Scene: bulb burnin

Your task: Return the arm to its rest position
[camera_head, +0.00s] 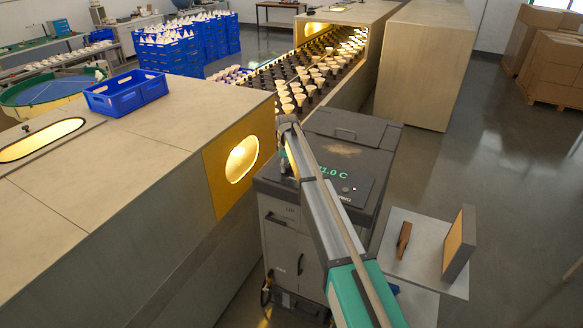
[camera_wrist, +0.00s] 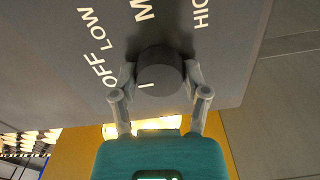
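My arm (camera_head: 325,215) stretches from the lower right up to the grey cabinet (camera_head: 350,140) with a green display. Its wrist covers the display's left part; "1.0 C" shows. In the wrist view my gripper (camera_wrist: 160,72) has one finger on each side of a dark round knob (camera_wrist: 160,78). The fingertips are very close to the knob's sides; I cannot tell whether they touch it. The knob sits on a grey panel (camera_wrist: 80,65) marked "OFF", "LOW", a partly hidden "M" word and "HIG", cut off. In the head view the knob and fingertips are hidden.
A long tunnel housing (camera_head: 110,190) with a glowing round opening (camera_head: 241,158) stands close left of the arm. Behind the cabinet runs a conveyor of bulbs (camera_head: 310,80). Floor (camera_head: 510,160) beyond is clear.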

